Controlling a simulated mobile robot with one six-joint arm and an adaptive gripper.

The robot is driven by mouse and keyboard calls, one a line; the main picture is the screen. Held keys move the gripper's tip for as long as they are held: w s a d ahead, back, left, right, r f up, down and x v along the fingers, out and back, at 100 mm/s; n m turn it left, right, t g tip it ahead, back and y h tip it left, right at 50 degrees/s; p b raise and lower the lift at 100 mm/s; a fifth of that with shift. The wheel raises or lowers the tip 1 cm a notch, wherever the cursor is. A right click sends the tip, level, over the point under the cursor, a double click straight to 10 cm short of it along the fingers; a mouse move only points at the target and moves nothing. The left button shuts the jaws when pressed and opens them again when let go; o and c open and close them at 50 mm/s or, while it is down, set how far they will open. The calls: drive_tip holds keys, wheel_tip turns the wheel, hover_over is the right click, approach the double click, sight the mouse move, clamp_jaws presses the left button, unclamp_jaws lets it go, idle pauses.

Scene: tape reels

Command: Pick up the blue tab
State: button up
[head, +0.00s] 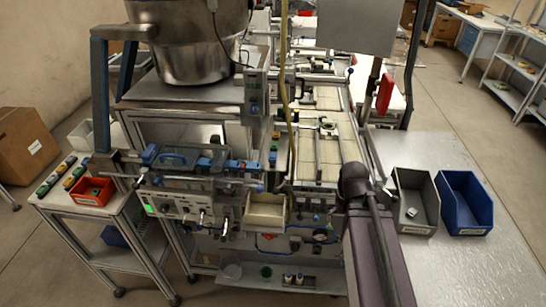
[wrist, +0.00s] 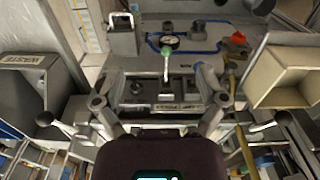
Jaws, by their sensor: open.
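I cannot single out the blue tab with certainty. In the wrist view I see blue tubing but no clear blue tab. My gripper (wrist: 160,86) is open in the wrist view, its fingers spread wide with nothing held between them.
A grey bin (head: 405,183) with a small part inside and a blue bin (head: 466,200) stand on the right metal table. A beige bin (head: 266,213) hangs on the machine front. A red bin (head: 91,195) is on the left cart. The right table's front is clear.

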drive_tip(key=w+a+r+n+p, duration=0.4)
drive_tip(key=w+a+r+p, duration=0.1)
drive_tip(key=w, duration=0.3)
drive_tip(key=w+a+r+n+p, duration=0.4)
drive_tip(key=w+a+r+n, duration=0.1)
drive_tip(key=w, duration=0.2)
wheel_tip(320, 180, up, 6)
drive_tip(key=n+p, duration=0.7)
drive_tip(key=n, duration=0.2)
hover_over(274, 156)
drive_tip(key=shift+w+d+r, duration=0.1)
drive_tip(key=shift+w+r, duration=0.05)
drive_tip(key=shift+r, duration=0.05)
drive_tip(key=shift+f+m, duration=0.1)
drive_tip(key=shift+m, duration=0.2)
wheel_tip(274, 156, down, 8)
drive_tip(key=b, duration=0.8)
drive_tip(key=shift+f+b, duration=0.25)
drive_tip(key=shift+b, duration=0.05)
drive_tip(key=shift+f, duration=0.1)
drive_tip(key=shift+f+b, duration=2.5)
drive_tip(key=shift+b, duration=0.1)
